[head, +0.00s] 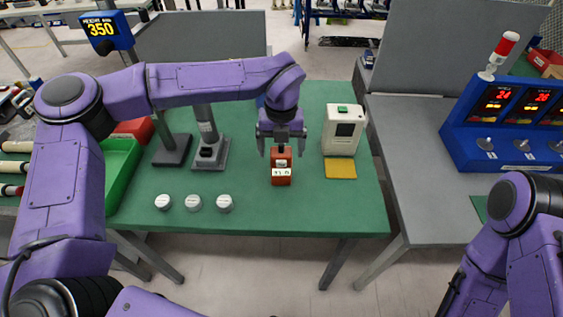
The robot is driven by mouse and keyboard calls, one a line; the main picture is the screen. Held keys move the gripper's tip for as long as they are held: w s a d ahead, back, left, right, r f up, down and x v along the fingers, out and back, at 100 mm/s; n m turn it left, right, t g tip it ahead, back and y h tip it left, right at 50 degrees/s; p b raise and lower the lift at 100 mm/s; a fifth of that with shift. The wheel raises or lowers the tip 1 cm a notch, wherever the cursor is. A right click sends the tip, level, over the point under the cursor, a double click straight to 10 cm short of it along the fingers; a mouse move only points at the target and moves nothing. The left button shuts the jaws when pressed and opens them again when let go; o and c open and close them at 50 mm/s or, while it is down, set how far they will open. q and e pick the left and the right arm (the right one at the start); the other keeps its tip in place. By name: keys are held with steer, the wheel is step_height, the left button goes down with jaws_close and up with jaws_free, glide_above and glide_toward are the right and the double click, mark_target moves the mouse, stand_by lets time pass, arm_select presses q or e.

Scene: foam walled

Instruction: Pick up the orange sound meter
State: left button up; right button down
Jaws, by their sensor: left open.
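The orange sound meter (281,178) stands on the green table mat near its middle. It is a small red-orange box with a pale label or display on its front, and a dark tip shows at its top. My left gripper (282,149) is directly above and around its upper part, fingers pointing down and spread on either side. The fingers appear apart from it; contact cannot be told. My right arm comes in at the lower right, and its gripper is out of view.
Three white round pucks (194,203) lie front left. A grey stand (209,150) and green bin (122,172) are at left. A cream instrument (343,130) with a yellow pad (340,169) stands right. A blue console (510,125) sits on the grey side table. The front right mat is clear.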

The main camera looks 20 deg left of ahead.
mark_target(282, 154)
arm_select(q)
steer(key=f, duration=0.3)
steer(key=shift+w, duration=0.35)
steer(key=shift+s+f, duration=0.1)
steer(key=shift+s+a, duration=0.1)
steer(key=shift+s, duration=0.15)
steer(key=shift+c, duration=0.3)
steer(key=shift+w, duration=0.1)
steer(key=c, duration=1)
steer(key=shift+c, duration=0.7)
steer(key=shift+r, duration=0.2)
